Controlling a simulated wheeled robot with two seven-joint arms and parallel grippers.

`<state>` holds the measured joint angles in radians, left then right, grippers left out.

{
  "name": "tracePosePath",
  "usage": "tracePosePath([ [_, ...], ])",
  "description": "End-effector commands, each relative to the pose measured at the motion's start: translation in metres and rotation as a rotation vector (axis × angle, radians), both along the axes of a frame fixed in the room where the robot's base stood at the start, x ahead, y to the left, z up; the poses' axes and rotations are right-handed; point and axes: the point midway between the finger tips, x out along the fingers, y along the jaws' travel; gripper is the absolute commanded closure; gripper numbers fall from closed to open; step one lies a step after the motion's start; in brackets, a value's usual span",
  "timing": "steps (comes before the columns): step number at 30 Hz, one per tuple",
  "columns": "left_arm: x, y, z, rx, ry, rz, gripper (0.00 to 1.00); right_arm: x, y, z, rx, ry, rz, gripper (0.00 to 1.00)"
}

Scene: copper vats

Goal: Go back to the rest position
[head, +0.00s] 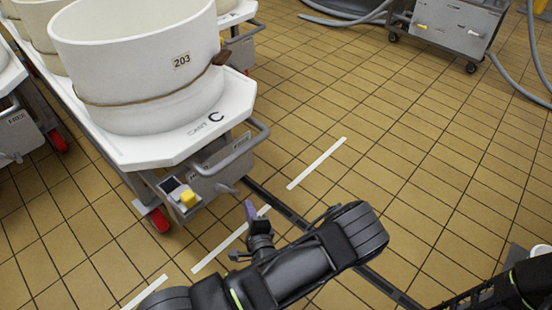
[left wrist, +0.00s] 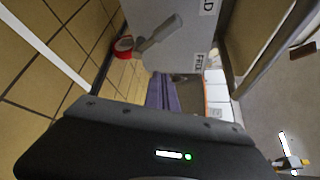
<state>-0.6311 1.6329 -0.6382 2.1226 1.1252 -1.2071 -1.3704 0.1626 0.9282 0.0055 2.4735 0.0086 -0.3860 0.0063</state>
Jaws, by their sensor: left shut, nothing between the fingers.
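My left gripper (head: 252,211) is shut and empty in the head view, with small purple fingers pointing towards the cart. My left arm reaches in from the bottom of the picture. The gripper is just in front of and below the cart's grey end box (head: 210,172), apparently apart from it. In the left wrist view the shut purple fingers (left wrist: 163,93) show beyond the dark gripper body. Beyond them is a grey lever (left wrist: 160,34) on a box face with label plates. My right gripper is not in view; dark parts of mine show at the lower right.
A white cart (head: 160,145) marked C carries a white vat (head: 145,65) numbered 203. The box has a yellow knob (head: 188,198) and a rail handle; a red wheel (head: 158,220) is below. A grey wheeled machine (head: 455,22) with hoses stands far right.

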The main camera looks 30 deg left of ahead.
Motion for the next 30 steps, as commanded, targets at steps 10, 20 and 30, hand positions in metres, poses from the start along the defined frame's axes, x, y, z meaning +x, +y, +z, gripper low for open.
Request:
tracePosePath([
  [10, -0.014, -0.001, -0.025, -0.134, 0.029, 0.041, 1.0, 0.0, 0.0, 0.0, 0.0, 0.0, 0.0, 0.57],
  [20, -0.114, -0.102, -0.133, -1.082, 0.161, 0.459, 1.0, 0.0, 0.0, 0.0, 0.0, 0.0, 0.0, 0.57],
  [30, -0.161, -0.241, -0.081, -1.799, 0.302, 0.93, 1.0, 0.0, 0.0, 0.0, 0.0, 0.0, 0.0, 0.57],
])
